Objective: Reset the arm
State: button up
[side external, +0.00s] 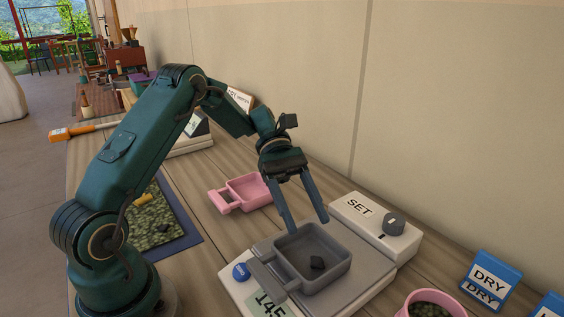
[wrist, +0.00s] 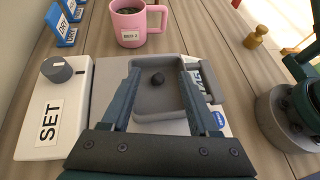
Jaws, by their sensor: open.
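My gripper (side external: 307,222) is open and points down over the grey tray (side external: 341,271) on the scale (side external: 378,293). Its two fingers are apart with nothing between them; in the wrist view my gripper (wrist: 159,72) shows over the same tray (wrist: 150,116).
A white SET box with a grey knob (side external: 393,223) stands behind the scale. A pink tray (side external: 232,207) sits left of it. A pink mug (wrist: 128,27) of beans and blue DRY signs (side external: 490,277) stand to the right. A blue-edged mat (side external: 192,240) holds green beans.

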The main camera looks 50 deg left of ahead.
jog(key=shift+d+r, duration=0.2)
jog(key=shift+r, duration=0.05)
jog(key=s+d+r+m+t+y, duration=0.1)
jog(key=s+d+r+m+y, duration=0.45)
jog(key=s+r, duration=0.2)
jog(key=s+a+f+m+t+y, duration=0.2)
jog(key=s+a+m+t+y, duration=0.4)
jog(key=m, duration=0.4)
jog(key=shift+a+f+t, duration=0.15)
jog(key=shift+a+t, duration=0.3)
jog(key=shift+t, duration=0.05)
jog(key=shift+s+y, duration=0.1)
jog(key=shift+y, duration=0.15)
